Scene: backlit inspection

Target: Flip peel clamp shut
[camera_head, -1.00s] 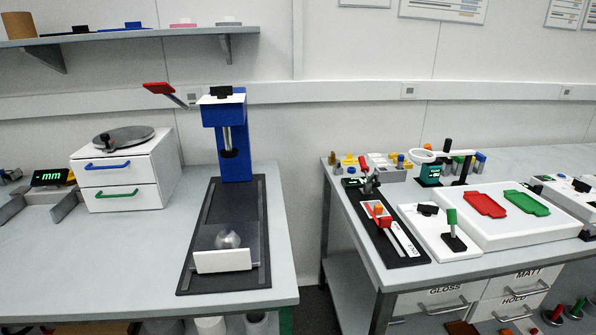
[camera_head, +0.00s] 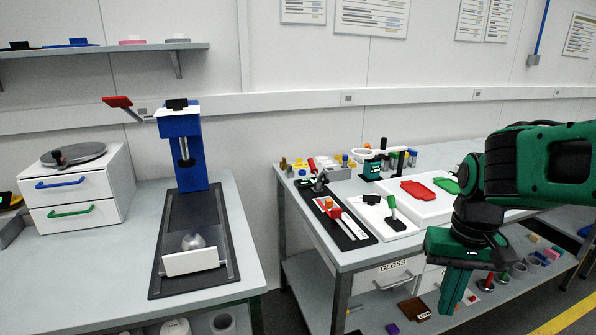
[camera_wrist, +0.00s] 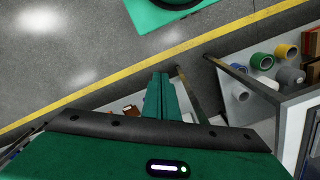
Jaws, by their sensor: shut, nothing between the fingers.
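The peel fixture is a black plate (camera_head: 349,238) on the right bench, carrying a white strip and a red slotted piece (camera_head: 328,207). A small dark lever clamp (camera_head: 319,183) stands at the plate's far end; whether it is raised or pressed down is too small to tell. My green gripper (camera_head: 452,303) hangs in front of the right bench, to the right of and apart from the fixture. It is shut and empty, fingers pointing down. In the wrist view its fingers (camera_wrist: 156,90) are together above the floor.
A white tray with a red pad (camera_head: 420,191) and a green pad (camera_head: 446,185) lies on the right bench. A green-handled tool (camera_head: 392,207) stands beside the fixture. The left bench holds a blue press (camera_head: 181,150) and white drawers (camera_head: 78,190). A gap separates the benches.

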